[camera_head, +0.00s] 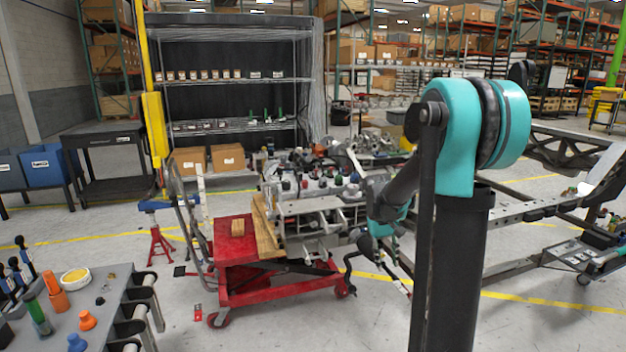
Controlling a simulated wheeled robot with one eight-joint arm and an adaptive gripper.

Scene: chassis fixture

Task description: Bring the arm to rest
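My arm rises at the right of the head view, with a dark column and a large teal joint (462,125). A dark link runs down and left from it to a smaller teal wrist. My gripper (379,290) hangs below the wrist, over the floor just right of the red cart. Its two dark fingers look spread apart, with nothing visible between them. The gripper is small in view, and the upper links partly hide the wrist.
The red cart (238,245) with a wooden block and the machinery on a frame (320,200) stand close left of my gripper. A metal chassis frame (520,212) is at right. A grey tool table (110,300) is front left. Open floor (300,325) lies in front.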

